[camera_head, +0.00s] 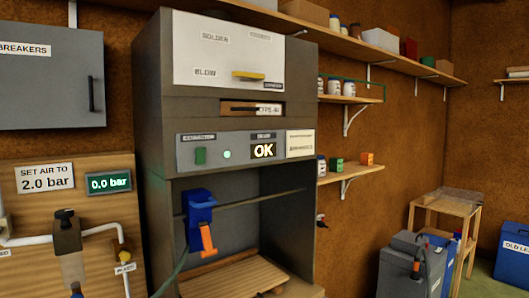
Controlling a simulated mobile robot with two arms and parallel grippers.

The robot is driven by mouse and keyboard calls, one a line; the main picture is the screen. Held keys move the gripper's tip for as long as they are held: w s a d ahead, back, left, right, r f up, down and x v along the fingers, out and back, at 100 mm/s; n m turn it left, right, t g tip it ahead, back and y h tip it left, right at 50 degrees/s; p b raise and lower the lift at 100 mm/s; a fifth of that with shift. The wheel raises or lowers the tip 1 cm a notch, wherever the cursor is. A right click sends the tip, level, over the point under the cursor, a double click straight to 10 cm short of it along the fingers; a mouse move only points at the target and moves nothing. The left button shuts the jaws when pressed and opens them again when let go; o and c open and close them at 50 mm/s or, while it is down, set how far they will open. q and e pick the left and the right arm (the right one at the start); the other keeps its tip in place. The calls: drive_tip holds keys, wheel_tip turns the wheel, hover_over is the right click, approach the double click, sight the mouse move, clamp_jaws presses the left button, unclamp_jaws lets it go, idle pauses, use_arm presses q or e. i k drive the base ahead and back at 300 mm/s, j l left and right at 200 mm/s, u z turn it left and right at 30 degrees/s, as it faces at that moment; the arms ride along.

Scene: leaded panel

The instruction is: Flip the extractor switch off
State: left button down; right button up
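The extractor switch (200,156) is a small green rocker on the grey control panel (222,142) of the tall dark cabinet (150,110). The label above it appears to read EXTRACTOR. A round pale-green lamp (227,154) beside the switch looks lit. Neither of my grippers shows in the head view, and nothing covers the switch.
A blue tool with an orange part (207,238) hangs in the open bay below the panel, with a rail behind it. Left are a grey BREAKERS box (52,85) and a board with a 0.0 bar readout (108,183). Shelves (345,176) and a wooden stand (447,207) are right.

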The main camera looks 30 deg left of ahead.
sight(200, 153)
drive_tip(key=j+u, duration=0.1)
drive_tip(key=u, duration=1.2)
